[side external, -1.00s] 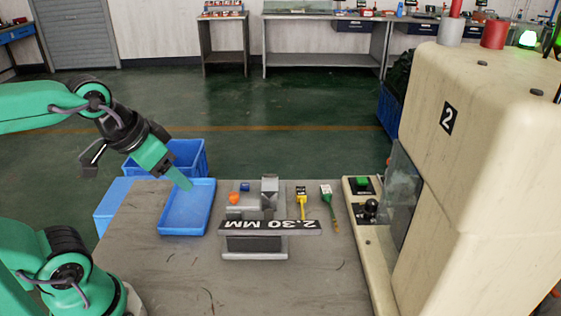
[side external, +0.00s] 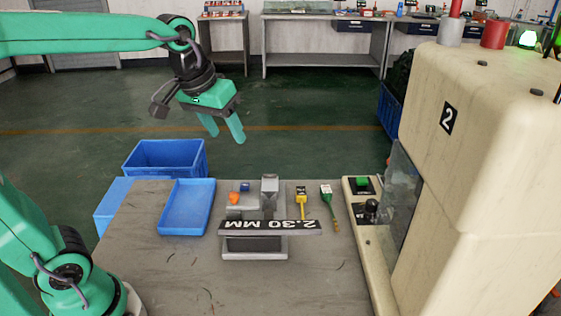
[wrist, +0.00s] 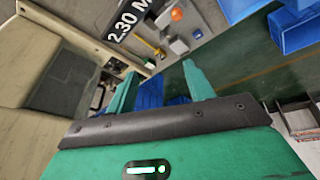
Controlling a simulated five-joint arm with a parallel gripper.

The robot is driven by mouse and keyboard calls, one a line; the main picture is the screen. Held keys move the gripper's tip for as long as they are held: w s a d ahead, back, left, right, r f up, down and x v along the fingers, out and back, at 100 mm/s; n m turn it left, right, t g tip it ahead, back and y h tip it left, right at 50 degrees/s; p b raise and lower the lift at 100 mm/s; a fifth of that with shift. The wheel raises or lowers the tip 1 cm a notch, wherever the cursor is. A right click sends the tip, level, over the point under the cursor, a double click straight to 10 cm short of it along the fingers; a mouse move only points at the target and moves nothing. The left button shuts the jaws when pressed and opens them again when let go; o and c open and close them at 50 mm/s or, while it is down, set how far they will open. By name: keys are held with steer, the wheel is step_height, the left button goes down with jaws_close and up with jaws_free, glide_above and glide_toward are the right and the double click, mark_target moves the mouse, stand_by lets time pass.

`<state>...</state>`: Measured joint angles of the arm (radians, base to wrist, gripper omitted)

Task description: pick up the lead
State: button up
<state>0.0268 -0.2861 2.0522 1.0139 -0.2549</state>
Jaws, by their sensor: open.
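My gripper (side external: 225,135) is open and empty, high above the far left side of the table, with its two green fingers apart. A yellow-headed piece (side external: 301,200) and a green-headed piece with a thin tail (side external: 327,198) lie side by side on the table, right of the grey fixture (side external: 268,204). I cannot tell which is the lead. The yellow piece also shows beyond my fingers in the wrist view (wrist: 158,52). An orange piece (side external: 234,198) and a small blue piece (side external: 245,187) are at the fixture's left.
A 2.30 MM sign (side external: 270,226) stands in front of the fixture. An empty blue tray (side external: 187,210) is at the table's left, with a blue bin (side external: 165,158) behind. The cream machine (side external: 480,150) and its control panel (side external: 364,205) bound the right. The front table is clear.

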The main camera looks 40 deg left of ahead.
steer(key=w+d+n+g, duration=0.1)
steer(key=w+n, duration=0.1)
steer(key=w, duration=0.7)
steer(key=n+g, duration=0.3)
steer(key=n, duration=0.2)
glide_above(327, 191)
step_height(327, 191, down, 20)
steer(key=shift+w+f, duration=0.1)
steer(key=shift+f, duration=4.05)
steer(key=c, duration=1.1)
steer(key=shift+r, duration=0.15)
